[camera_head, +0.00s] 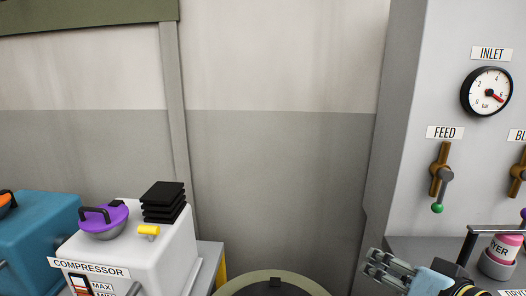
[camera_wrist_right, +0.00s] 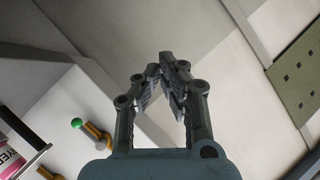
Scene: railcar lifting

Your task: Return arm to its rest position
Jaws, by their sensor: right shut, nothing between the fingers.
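My right gripper (camera_head: 376,264) shows at the lower right of the head view, in front of the grey cabinet's lower part. In the right wrist view its fingers (camera_wrist_right: 168,62) come together at the tips, shut with nothing between them. My left gripper is not in view. The FEED lever (camera_head: 441,176), with a brown body and a green knob, is on the cabinet up and to the right of my right gripper. The lever also shows in the right wrist view (camera_wrist_right: 92,135), left of the fingers and apart from them.
A white compressor (camera_head: 170,262) stands at lower left, beside a blue unit (camera_head: 45,228). The INLET gauge (camera_head: 487,91) is on the cabinet (camera_head: 410,120). A pink bottle (camera_head: 504,248) stands in a holder right of my right gripper. The wall (camera_head: 280,180) between is bare.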

